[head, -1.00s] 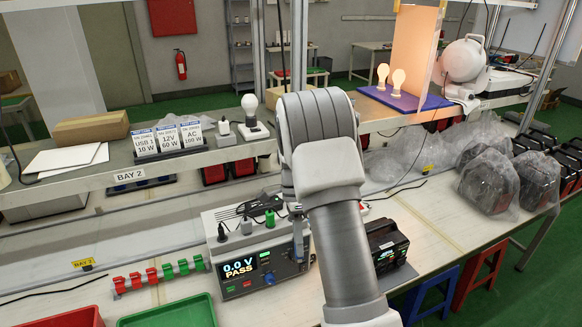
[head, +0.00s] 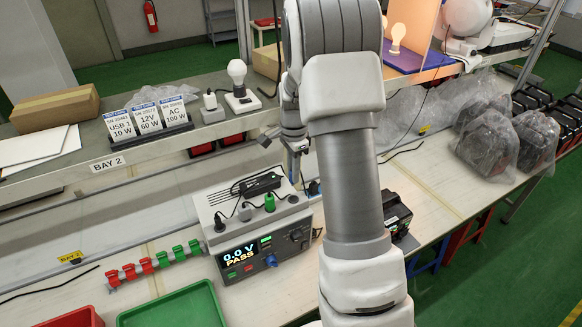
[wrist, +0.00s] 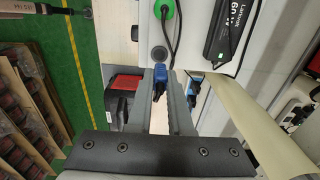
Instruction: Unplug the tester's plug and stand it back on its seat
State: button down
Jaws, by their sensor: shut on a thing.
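The tester (head: 235,238) is a white box on the bench, its screen reading 0.0 V PASS. My gripper (wrist: 167,88) is shut on a blue and black plug (wrist: 160,77). It is above the tester's right end, and a round dark socket (wrist: 159,53) shows just beyond the plug. I cannot tell which part is the plug's seat.
A black adapter (head: 258,185) lies on the tester. The shelf above holds test cards (head: 147,118), a bulb (head: 237,73) and a white plug unit (head: 211,108). Red and green clips (head: 150,263) stand left of the tester. A black battery pack (head: 397,215) sits right of it.

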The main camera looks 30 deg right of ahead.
jog(key=shift+s+f+b, duration=0.1)
jog(key=shift+f+b, duration=2)
jog(key=shift+f, duration=1.15)
jog(key=c, duration=0.8)
grip_release()
jog(key=shift+o, duration=0.2)
